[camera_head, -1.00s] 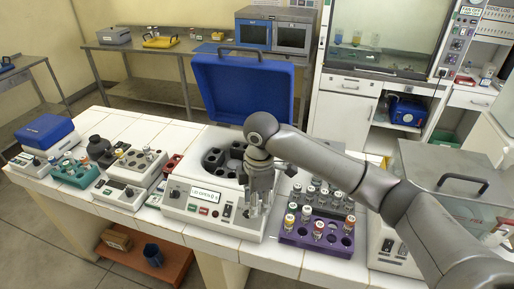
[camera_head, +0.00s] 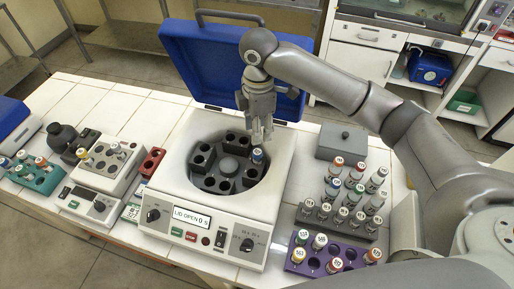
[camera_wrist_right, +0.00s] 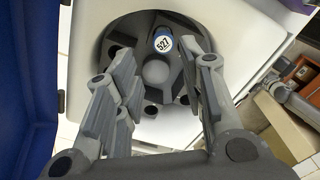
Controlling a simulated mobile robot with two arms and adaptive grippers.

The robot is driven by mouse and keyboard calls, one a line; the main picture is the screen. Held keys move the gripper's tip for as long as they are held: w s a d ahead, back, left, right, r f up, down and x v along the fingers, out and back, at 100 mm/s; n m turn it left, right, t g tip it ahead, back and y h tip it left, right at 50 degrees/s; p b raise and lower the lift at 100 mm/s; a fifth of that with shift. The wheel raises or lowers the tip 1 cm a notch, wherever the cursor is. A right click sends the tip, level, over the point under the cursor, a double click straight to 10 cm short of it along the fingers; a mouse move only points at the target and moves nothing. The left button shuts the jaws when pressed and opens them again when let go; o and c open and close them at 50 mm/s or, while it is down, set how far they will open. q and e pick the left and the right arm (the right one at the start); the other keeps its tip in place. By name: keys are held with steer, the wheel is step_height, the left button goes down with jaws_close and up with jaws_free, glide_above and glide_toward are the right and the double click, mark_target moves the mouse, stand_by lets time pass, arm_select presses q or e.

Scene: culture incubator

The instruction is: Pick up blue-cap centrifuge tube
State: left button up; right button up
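The blue-cap centrifuge tube (camera_head: 257,156) sits in a slot on the right side of the centrifuge rotor (camera_head: 229,166), with only its cap end showing. In the right wrist view its blue-rimmed white cap (camera_wrist_right: 163,43) reads 527. The centrifuge (camera_head: 277,196) has its blue lid (camera_head: 190,50) raised. My right gripper (camera_head: 262,138) is over the rotor, close above the tube. In the right wrist view the fingers of my right gripper (camera_wrist_right: 160,88) are spread apart with nothing between them, and the cap lies beyond the fingertips. My left gripper is not in view.
A purple rack (camera_head: 326,258) and a grey rack (camera_head: 342,221) with several capped tubes stand right of the centrifuge. A grey lidded box (camera_head: 342,142) is behind them.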

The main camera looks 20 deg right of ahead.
mark_target(258, 152)
steer(key=shift+w+f, duration=0.15)
steer(key=shift+f, duration=0.05)
steer(key=f, duration=0.1)
steer(key=f+p, duration=0.1)
steer(key=f, duration=0.3)
steer(key=shift+s, duration=0.25)
steer(key=f+p, duration=0.1)
steer(key=f, duration=0.1)
steer(key=f+p, duration=0.2)
steer(key=shift+s+a+f, duration=0.15)
steer(key=shift+s+f, duration=0.05)
steer(key=shift+f, duration=0.05)
steer(key=shift+w+f, duration=0.1)
steer(key=shift+f, duration=0.3)
steer(key=shift+c, duration=0.4)
steer(key=c, duration=0.7)
